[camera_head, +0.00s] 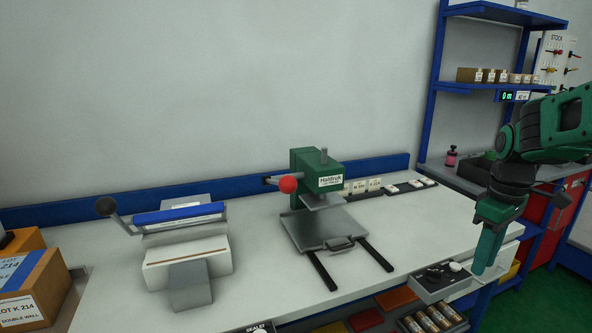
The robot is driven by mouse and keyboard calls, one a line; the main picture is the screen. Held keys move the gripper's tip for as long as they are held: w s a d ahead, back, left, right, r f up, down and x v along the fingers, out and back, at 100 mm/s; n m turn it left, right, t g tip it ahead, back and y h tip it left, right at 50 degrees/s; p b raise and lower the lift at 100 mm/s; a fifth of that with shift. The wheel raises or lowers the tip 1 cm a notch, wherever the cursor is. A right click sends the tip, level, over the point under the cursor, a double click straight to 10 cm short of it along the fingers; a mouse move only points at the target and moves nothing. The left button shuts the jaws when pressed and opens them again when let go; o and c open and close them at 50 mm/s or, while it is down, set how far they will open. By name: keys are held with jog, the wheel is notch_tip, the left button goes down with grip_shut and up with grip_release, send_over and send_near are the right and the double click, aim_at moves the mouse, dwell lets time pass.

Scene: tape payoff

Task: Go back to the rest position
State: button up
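My gripper (482,268) hangs from my green and dark arm at the right of the head view, pointing down. It is beside the right end of the white workbench (420,222), above or near a small dark tray with a round knob (452,268).
A green press (316,178) with a red ball handle stands mid-bench. A sealer with a blue bar (180,212) stands left, and cardboard boxes (35,285) sit at far left. A blue shelf rack (432,110) rises behind my arm. Bare bench lies between sealer and press.

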jog(key=s+f+m, duration=0.2)
jog(key=s+m, duration=0.4)
jog(key=s, duration=0.4)
jog(key=s+f+m, duration=0.2)
jog(key=s+m, duration=0.4)
jog(key=s, duration=0.5)
jog(key=shift+s+a, duration=0.3)
jog(key=shift+w+f, duration=0.2)
jog(key=shift+w, duration=0.45)
